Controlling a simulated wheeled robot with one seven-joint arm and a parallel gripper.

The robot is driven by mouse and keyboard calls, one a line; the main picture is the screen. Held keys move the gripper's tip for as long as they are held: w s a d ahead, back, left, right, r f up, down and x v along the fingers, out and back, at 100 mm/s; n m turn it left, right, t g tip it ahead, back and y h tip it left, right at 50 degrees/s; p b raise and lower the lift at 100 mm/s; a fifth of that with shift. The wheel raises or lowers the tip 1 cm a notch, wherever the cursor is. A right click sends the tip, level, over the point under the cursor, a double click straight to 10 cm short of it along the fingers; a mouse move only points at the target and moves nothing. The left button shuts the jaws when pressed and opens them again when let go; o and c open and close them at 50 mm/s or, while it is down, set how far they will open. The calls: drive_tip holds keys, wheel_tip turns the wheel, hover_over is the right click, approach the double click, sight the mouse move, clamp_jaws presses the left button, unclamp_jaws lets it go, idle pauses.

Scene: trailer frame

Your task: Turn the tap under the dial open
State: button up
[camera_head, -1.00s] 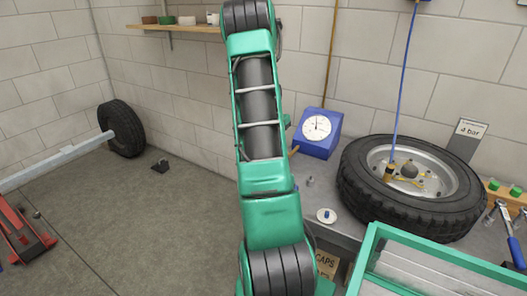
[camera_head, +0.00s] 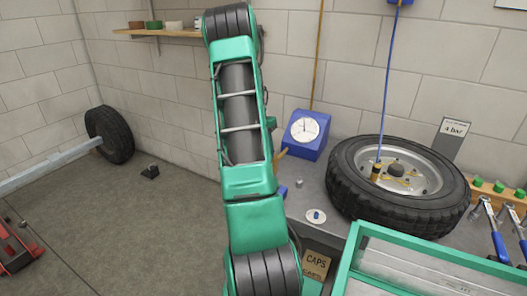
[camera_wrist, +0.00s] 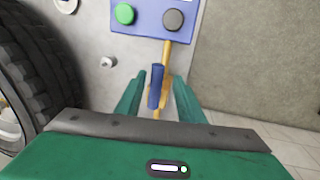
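The blue box with the white dial (camera_head: 303,130) stands on the bench against the wall in the head view. The lower part of this blue box (camera_wrist: 150,30), with a green and a dark button, shows at the top of the wrist view. A yellow pipe (camera_wrist: 167,52) runs from it. The tap's blue lever (camera_wrist: 157,85) lies along this pipe, pointing roughly at the box. My gripper (camera_wrist: 158,90) is open, with one green finger on each side of the lever. Gaps seem to show on both sides. In the head view my arm hides the gripper.
A tyre on a rim (camera_head: 345,190) lies on the bench right of the dial. A small white disc (camera_head: 316,217) and a metal cap (camera_head: 299,184) lie nearby. A green-framed panel (camera_head: 410,240) stands in front. The tyre edge (camera_wrist: 40,75) is left of my gripper.

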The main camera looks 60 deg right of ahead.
drive_tip(key=shift+r, duration=0.1)
wheel_tip(320, 180, up, 10)
drive_tip(key=w, duration=0.2)
drive_tip(key=shift+r, duration=0.2)
drive_tip(key=shift+w, duration=0.1)
idle(0.4)
